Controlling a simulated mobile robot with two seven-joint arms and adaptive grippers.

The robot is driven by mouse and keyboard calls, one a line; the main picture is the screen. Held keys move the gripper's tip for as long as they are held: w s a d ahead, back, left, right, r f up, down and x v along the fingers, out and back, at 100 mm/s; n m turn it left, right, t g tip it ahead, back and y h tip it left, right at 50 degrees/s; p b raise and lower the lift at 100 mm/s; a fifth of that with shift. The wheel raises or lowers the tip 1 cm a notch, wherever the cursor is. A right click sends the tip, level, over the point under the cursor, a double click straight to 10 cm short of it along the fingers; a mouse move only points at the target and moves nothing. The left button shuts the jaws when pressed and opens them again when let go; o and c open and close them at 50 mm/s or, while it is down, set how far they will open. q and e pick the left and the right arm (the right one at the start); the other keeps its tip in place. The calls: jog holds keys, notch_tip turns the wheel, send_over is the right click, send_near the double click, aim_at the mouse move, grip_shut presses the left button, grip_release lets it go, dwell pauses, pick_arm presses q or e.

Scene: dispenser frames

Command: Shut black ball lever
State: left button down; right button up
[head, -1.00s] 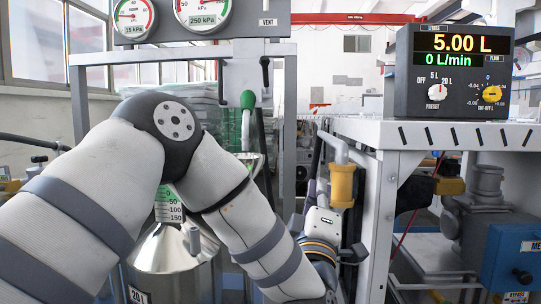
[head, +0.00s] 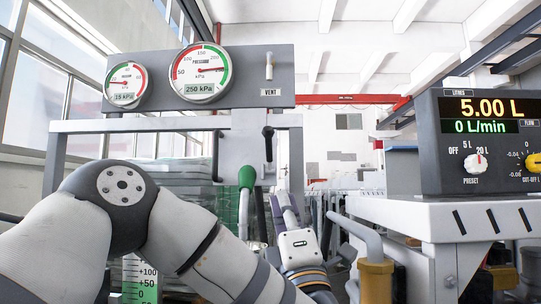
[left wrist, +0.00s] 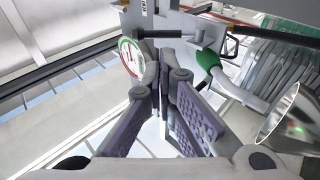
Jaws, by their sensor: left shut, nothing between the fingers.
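The black ball lever (head: 268,145) is on the grey panel under the gauges in the head view, upright with its ball at the top. In the left wrist view the black lever (left wrist: 160,34) lies across the picture just beyond the fingertips. My left gripper (head: 283,197) points up below the lever and a little to its right in the head view. Its purple fingers (left wrist: 165,62) are shut with nothing between them. I see no clear contact with the lever. My right gripper is not in view.
A green nozzle (head: 246,178) hangs just left of the lever; it also shows in the left wrist view (left wrist: 208,62). Two gauges (head: 203,72) sit above. A metal counter (head: 465,210) with a display box (head: 485,145) stands at right.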

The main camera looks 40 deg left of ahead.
aim_at(269, 148)
pick_arm(q)
jog(key=p+x, duration=0.5)
jog(key=x, duration=0.8)
jog(key=shift+s+r, duration=0.1)
jog(key=shift+r, duration=0.15)
jog(key=shift+w+a+r, duration=0.25)
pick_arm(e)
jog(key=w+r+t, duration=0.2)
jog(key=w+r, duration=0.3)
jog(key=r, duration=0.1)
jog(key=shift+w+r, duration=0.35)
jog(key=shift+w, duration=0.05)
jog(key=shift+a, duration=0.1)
